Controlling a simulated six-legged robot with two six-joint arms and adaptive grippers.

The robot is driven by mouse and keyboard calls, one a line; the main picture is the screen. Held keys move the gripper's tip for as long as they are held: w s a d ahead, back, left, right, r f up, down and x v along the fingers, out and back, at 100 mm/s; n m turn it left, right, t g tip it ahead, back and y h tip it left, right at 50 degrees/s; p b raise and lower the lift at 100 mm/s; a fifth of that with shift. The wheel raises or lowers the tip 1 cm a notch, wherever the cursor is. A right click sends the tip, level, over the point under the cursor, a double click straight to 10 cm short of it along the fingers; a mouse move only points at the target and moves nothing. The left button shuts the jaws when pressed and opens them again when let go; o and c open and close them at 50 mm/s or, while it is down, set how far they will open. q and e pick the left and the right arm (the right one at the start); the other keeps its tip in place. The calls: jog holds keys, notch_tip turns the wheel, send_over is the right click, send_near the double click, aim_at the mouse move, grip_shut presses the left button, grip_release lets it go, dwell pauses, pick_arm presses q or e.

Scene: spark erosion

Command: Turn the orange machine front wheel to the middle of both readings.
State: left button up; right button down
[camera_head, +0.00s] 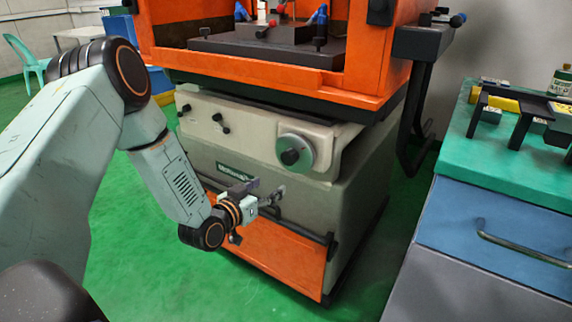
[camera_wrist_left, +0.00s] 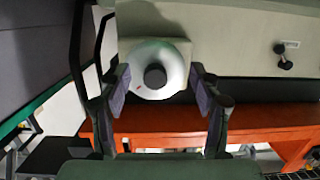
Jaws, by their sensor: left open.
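The orange machine's front wheel (camera_head: 303,146), a pale grey disc with a dark hub, sits on the beige front panel below the orange frame. In the left wrist view the wheel (camera_wrist_left: 174,62) shows face-on, with a small red mark near its rim. My left gripper (camera_head: 280,192) is in front of the machine, a little below the wheel in the head view. In the left wrist view its open fingers (camera_wrist_left: 160,74) appear on either side of the wheel, with nothing held. I cannot tell whether they touch it. No readings are legible. My right gripper is not in view.
Small dark knobs (camera_head: 217,117) sit left of the wheel on the panel. A dark rail (camera_head: 265,215) runs below, above a lower orange panel (camera_head: 275,252). A green-topped workbench (camera_head: 510,165) stands at right. Green floor is clear between bench and machine.

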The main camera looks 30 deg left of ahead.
aim_at(286, 159)
pick_arm(q)
jog(key=w+r+b, duration=0.1)
jog(key=w, duration=0.1)
jog(key=w+r+m+t+b, duration=0.1)
jog(key=w, duration=0.2)
jog(key=w+d+r+t, duration=0.1)
jog(key=w, duration=0.2)
jog(key=shift+w+r+m+h+b, duration=0.2)
jog(key=shift+r+m+h+b, duration=0.1)
jog(key=shift+r+b, duration=0.1)
jog(key=shift+w, duration=0.3)
jog(key=shift+c, duration=0.2)
jog(key=c, duration=1.1)
jog(key=shift+n, duration=0.7)
